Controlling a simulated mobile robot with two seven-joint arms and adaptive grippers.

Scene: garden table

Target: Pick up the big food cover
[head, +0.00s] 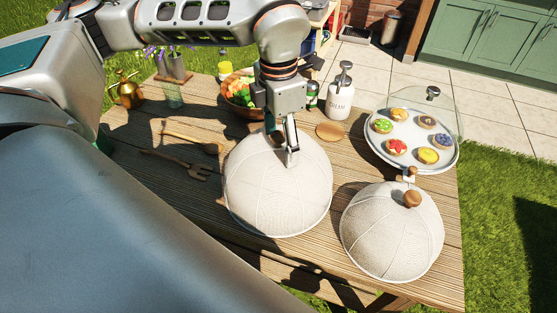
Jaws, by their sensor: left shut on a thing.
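The big food cover (277,195) is a pale mesh dome with seams and a rim, near the middle of the wooden table (205,205). My left gripper (291,158) reaches down from above and is shut at the top of this dome; its knob is hidden by the fingers. The cover appears upright; I cannot tell whether its rim rests on the table or is slightly above it. A smaller mesh food cover (392,235) with a round wooden knob stands to its right, apart from it. My right gripper does not show.
A plate of decorated tarts (411,140) under a clear dome stands at the back right. A cream dispenser (340,95), a salad bowl (240,92) and a glass vase (172,92) stand behind. A wooden spoon and fork (180,165) lie left of the big cover. A brass watering can (127,92) is far left.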

